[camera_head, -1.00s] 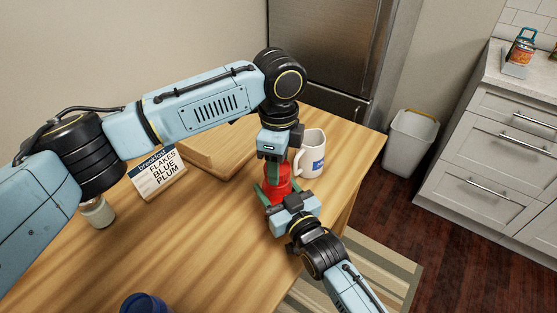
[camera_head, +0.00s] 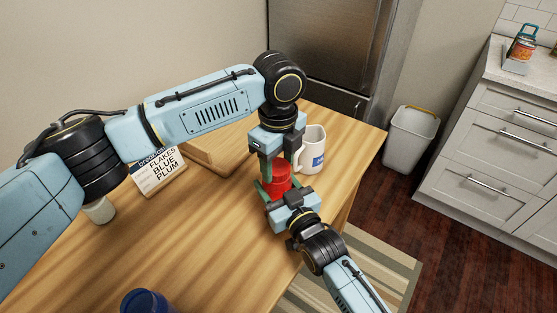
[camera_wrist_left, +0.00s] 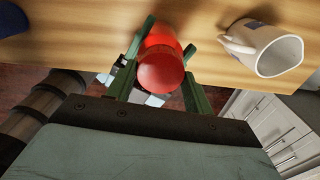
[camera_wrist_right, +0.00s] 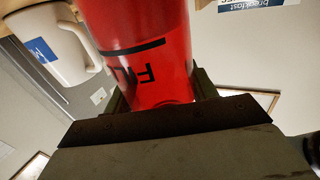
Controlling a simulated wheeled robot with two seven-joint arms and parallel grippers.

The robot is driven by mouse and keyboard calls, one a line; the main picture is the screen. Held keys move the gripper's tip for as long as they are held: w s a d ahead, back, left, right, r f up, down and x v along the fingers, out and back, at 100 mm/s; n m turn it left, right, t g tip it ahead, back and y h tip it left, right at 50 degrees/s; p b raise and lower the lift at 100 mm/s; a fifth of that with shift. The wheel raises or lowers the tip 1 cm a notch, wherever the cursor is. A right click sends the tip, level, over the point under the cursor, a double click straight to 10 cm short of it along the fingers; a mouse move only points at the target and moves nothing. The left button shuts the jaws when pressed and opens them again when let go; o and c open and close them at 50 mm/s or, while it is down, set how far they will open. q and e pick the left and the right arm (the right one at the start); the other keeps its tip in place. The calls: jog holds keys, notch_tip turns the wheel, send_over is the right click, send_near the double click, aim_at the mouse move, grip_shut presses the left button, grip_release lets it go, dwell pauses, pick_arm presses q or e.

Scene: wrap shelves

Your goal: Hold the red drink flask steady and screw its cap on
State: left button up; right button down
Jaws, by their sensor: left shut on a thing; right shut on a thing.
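The red drink flask (camera_head: 279,183) stands upright near the right edge of the wooden table. My right gripper (camera_head: 280,194) is shut around its body from the near side; the red wall with black lettering fills the right wrist view (camera_wrist_right: 135,35). My left gripper (camera_head: 281,170) points down from above and is shut on the red cap (camera_wrist_left: 160,72) at the top, its green fingers on either side. The cap is in line with the flask. The join between cap and flask is hidden, so I cannot tell how far it is screwed down.
A white mug (camera_head: 311,150) with a blue mark stands close behind the flask to the right. A wooden board (camera_head: 205,152), a breakfast sign (camera_head: 160,173) and a white jar (camera_head: 99,211) are to the left. A blue round object (camera_head: 146,303) is at the front. The front middle is clear.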

pick_arm(q)
jog(key=m, duration=0.5)
jog(key=shift+m, duration=0.4)
jog(key=m, duration=0.3)
jog(key=shift+a, duration=0.1)
jog(key=m, duration=0.5)
jog(key=shift+m, duration=0.4)
jog(key=m, duration=0.4)
jog(key=shift+a, duration=0.1)
jog(key=o, duration=0.9)
jog(key=shift+o, duration=0.2)
